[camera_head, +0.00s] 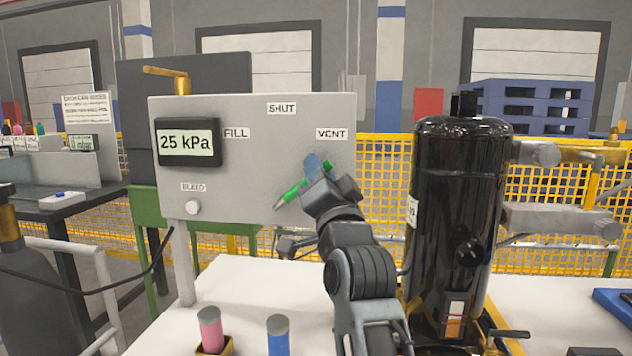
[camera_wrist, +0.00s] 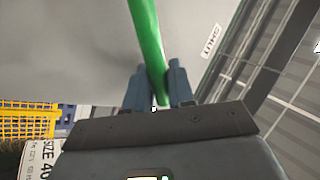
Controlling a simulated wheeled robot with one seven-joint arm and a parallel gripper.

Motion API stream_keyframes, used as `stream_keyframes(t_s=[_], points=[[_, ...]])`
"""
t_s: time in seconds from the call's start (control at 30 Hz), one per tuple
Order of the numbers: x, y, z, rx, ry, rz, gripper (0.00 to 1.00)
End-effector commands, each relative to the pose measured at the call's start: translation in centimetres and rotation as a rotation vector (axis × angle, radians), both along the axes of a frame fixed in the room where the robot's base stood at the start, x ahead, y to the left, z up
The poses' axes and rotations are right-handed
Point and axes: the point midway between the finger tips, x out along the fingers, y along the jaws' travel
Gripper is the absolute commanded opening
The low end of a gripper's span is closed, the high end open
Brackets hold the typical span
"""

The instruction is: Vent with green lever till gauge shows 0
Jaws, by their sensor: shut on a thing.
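The green lever (camera_head: 291,190) is on the grey panel (camera_head: 255,160). It slants from lower left up to the right, its upper end below the VENT label (camera_head: 331,134). My gripper (camera_head: 315,168) is at the lever and hides part of it. In the wrist view my gripper (camera_wrist: 158,92) has its two fingers closed around the green lever (camera_wrist: 148,40). The gauge (camera_head: 187,142) at the panel's left reads 25 kPa. The SHUT label (camera_head: 282,108) is at the top and the FILL label (camera_head: 236,134) is beside the gauge.
A BLEED button (camera_head: 193,207) is at the panel's lower left. A tall black compressor (camera_head: 455,220) stands close to the right of my arm. A pink bottle (camera_head: 211,330) and a blue bottle (camera_head: 278,336) stand at the front of the white table (camera_head: 230,285). Yellow mesh fencing (camera_head: 385,185) is behind.

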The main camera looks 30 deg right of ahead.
Motion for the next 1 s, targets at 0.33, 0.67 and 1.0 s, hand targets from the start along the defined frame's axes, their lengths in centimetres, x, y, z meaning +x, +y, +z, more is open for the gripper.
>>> stream_keyframes(t_s=[0.33,0.67,1.0], points=[[-0.09,-0.19,0.00,0.009,-0.007,-0.002,0.00],[-0.06,-0.15,-0.02,0.008,-0.006,-0.002,0.41],[-0.58,0.09,-0.48,0.007,-0.004,0.000,0.41]])
